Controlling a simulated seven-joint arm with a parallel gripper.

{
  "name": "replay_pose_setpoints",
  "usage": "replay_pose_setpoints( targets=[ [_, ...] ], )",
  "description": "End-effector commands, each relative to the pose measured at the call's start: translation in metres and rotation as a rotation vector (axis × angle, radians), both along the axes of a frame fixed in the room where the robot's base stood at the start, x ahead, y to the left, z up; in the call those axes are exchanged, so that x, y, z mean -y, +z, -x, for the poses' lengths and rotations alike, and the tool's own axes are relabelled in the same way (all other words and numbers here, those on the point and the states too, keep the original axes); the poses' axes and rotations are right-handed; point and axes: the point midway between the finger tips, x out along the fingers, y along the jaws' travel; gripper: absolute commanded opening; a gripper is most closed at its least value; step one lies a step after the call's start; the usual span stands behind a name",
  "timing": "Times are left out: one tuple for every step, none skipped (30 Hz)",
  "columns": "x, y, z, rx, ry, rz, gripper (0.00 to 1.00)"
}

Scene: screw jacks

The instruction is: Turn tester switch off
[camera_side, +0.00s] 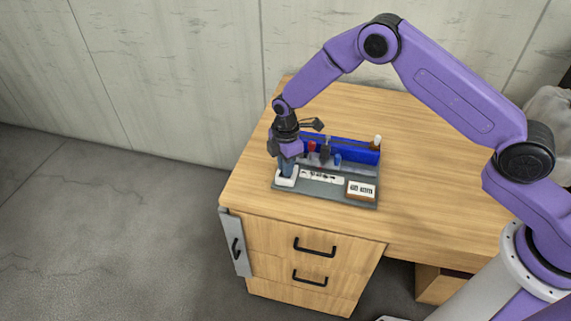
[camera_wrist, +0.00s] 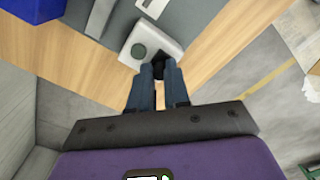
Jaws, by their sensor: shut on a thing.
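A white box (camera_wrist: 168,47), with a round grey-green disc (camera_wrist: 138,50) on its top, sits at the corner of the grey board. I take it to be the tester. In the side view the white box (camera_side: 284,182) is at the board's front left. My gripper (camera_wrist: 159,68) is at the edge of the box, its two blue fingers close together on a small dark piece that looks like the switch (camera_wrist: 158,72). The fingers hide most of that piece, and its on or off position cannot be told. In the side view my gripper (camera_side: 286,172) points down at the box.
The grey board (camera_side: 325,191) lies on a wooden desk (camera_side: 420,200). It carries a blue rack (camera_side: 355,150) with red, dark and blue items, a white strip (camera_side: 322,177) and a white-topped block (camera_side: 361,189). The desk right of the board is clear.

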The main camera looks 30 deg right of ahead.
Motion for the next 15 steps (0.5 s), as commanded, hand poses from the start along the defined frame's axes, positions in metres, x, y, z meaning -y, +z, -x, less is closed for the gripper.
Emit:
replay_pose_setpoints(
  targets=[
    [-0.0004,0.0004,-0.0002,0.001,0.002,0.0,0.0],
    [-0.0004,0.0004,-0.0002,0.001,0.001,0.0,0.0],
    [-0.0004,0.0004,-0.0002,0.001,0.001,0.0,0.29],
    [-0.0004,0.0003,-0.0002,0.001,0.001,0.0,0.39],
    [-0.0004,0.0003,-0.0002,0.001,0.001,0.0,0.42],
    [-0.0004,0.0003,-0.0002,0.001,0.001,0.0,0.42],
    [-0.0004,0.0003,-0.0001,0.001,0.001,0.0,0.42],
    [-0.0004,0.0003,-0.0001,0.001,0.001,0.0,0.42],
    [-0.0003,0.0002,-0.0001,0.001,0.0,0.0,0.42],
    [-0.0003,0.0002,-0.0001,0.001,0.0,0.0,0.42],
    [-0.0003,0.0002,-0.0001,0.001,0.0,0.0,0.42],
    [-0.0003,0.0003,-0.0001,0.001,0.0,0.0,0.42],
    [-0.0003,0.0006,-0.0001,0.001,0.0,0.0,0.42],
    [-0.0003,0.0013,-0.0002,0.001,0.0,0.0,0.42],
    [-0.0003,0.003,-0.0003,0.001,0.0,0.0,0.42]
  ],
)
